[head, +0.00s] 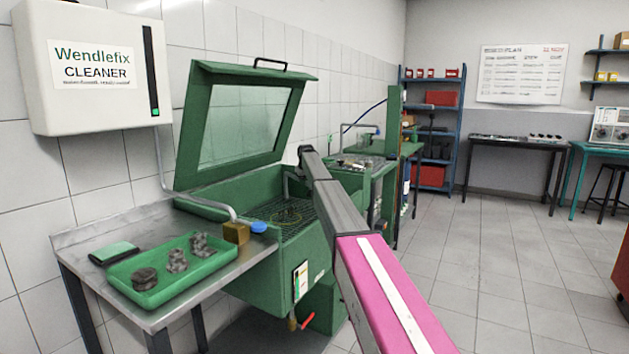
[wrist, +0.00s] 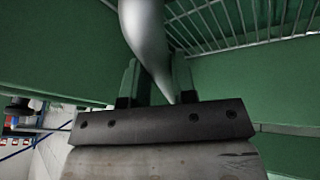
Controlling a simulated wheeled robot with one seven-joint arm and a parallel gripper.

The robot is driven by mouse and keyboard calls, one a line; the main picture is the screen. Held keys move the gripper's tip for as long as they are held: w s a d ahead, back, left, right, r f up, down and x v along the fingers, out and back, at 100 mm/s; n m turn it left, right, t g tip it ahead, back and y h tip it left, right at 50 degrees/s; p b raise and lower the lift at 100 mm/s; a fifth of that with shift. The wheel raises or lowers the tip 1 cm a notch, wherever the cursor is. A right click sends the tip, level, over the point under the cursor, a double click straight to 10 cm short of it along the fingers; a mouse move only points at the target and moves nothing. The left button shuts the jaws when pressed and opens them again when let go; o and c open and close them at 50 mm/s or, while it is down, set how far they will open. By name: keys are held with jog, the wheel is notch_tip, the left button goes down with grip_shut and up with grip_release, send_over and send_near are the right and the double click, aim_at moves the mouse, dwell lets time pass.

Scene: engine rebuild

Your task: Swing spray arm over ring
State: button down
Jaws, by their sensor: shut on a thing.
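The spray arm is a smooth grey curved tube (wrist: 147,40) in the wrist view, tapering downwards between my fingers. My gripper (wrist: 157,88) is shut on it. In the head view a short piece of grey tube (head: 287,184) shows just left of my arm's far end, over the green wash basin; my fingers are hidden there. A faint yellowish ring-like shape (head: 286,217) lies on the basin's wire rack, below and slightly left of my arm's end. I cannot tell whether the tube is above it.
The basin's glazed green lid (head: 246,121) stands open behind the rack (head: 300,228).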

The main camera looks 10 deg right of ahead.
jog(key=s+a+m+h, duration=0.2)
jog(key=a+m, duration=0.3)
jog(key=a, duration=0.5)
jog(key=shift+a+g, duration=0.3)
jog(key=shift+a, duration=0.2)
jog(key=c, duration=0.9)
grip_release()
jog(key=shift+a, duration=0.1)
jog(key=v, duration=1)
jog(key=shift+s+a+r, duration=0.1)
jog(key=shift+s+r, duration=0.1)
jog(key=shift+r, duration=0.15)
